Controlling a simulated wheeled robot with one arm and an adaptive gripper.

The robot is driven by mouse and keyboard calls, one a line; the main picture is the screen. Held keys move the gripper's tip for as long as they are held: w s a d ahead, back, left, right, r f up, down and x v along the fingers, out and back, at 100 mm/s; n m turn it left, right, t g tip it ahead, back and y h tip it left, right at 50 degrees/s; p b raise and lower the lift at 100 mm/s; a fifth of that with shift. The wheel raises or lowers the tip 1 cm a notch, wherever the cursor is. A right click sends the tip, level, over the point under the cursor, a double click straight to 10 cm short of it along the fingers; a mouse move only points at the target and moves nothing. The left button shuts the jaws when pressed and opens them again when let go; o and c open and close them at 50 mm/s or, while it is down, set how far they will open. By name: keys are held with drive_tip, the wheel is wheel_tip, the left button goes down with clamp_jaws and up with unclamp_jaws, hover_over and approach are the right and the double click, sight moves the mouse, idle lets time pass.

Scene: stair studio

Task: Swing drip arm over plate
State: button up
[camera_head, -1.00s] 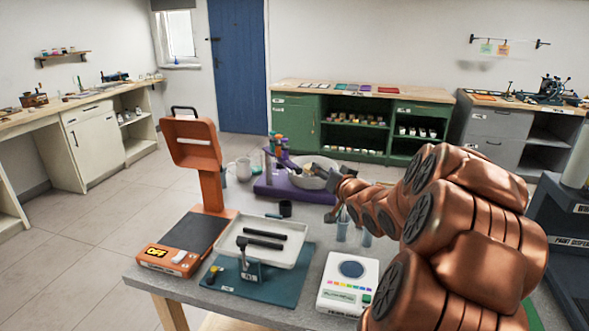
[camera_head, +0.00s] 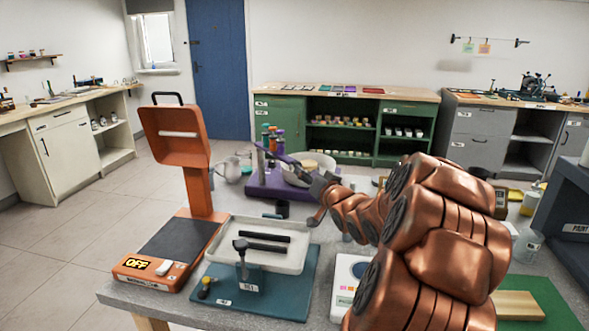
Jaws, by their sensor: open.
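A purple stand (camera_head: 262,184) sits at the far side of the grey worktable. A round pale plate (camera_head: 318,161) rests on it, partly hidden by my arm. Small orange, teal and purple-topped holders (camera_head: 270,138) rise at the stand's back left. A thin dark bar (camera_head: 272,154), likely the drip arm, slants from those holders toward the plate's left edge. My gripper (camera_head: 305,174) is open at the near left side of the plate, close to the bar's near end. Whether it touches the bar cannot be told at this size.
An orange press (camera_head: 187,150) marked OFF stands at left. A white scale (camera_head: 345,275) is partly hidden by my arm. A clear jug (camera_head: 231,170) stands left of the purple stand.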

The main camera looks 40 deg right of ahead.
drive_tip(key=shift+p+x, duration=0.35)
drive_tip(key=shift+x, duration=3.15)
drive_tip(key=shift+d, duration=0.1)
drive_tip(key=shift+s, duration=0.1)
clamp_jaws()
